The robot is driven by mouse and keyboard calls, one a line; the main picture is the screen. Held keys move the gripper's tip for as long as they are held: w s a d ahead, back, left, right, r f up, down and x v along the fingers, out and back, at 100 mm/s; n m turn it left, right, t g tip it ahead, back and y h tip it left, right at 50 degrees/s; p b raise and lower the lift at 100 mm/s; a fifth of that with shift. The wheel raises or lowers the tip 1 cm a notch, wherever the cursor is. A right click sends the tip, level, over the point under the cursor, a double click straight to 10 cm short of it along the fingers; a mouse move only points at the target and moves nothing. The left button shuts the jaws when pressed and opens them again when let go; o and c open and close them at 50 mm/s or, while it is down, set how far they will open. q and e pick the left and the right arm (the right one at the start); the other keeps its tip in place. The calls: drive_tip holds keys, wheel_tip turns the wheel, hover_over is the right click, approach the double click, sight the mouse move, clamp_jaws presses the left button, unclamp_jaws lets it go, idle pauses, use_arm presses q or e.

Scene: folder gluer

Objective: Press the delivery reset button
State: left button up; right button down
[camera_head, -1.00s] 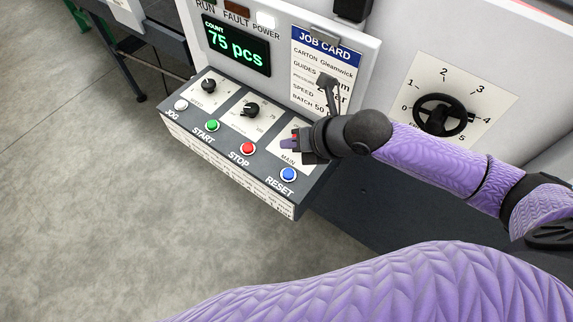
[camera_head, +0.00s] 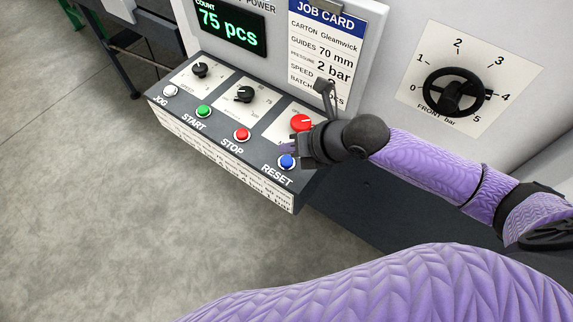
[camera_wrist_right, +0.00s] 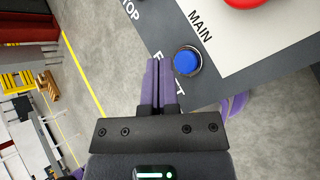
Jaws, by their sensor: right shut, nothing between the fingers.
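The blue RESET button (camera_head: 287,162) sits at the right end of the sloped control panel (camera_head: 215,121), with its label just below it. In the right wrist view the blue button (camera_wrist_right: 187,61) is just right of the fingertips. My right gripper (camera_head: 289,148) is shut and empty, with its purple fingers beside the button's upper edge in the head view. In the right wrist view the shut fingers (camera_wrist_right: 158,64) cover part of the RESET label. I cannot tell whether they touch the panel. My left gripper is not in view.
Red STOP (camera_head: 242,134), green START (camera_head: 203,111) and white JOG (camera_head: 170,91) buttons lie left along the panel. A red main switch (camera_head: 301,123) is just behind my gripper. Two black knobs, a job card (camera_head: 322,45) and a handwheel (camera_head: 455,92) are further back.

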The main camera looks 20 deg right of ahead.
drive_tip(key=shift+f+b, duration=0.4)
drive_tip(key=shift+f, duration=0.5)
drive_tip(key=shift+r, duration=0.1)
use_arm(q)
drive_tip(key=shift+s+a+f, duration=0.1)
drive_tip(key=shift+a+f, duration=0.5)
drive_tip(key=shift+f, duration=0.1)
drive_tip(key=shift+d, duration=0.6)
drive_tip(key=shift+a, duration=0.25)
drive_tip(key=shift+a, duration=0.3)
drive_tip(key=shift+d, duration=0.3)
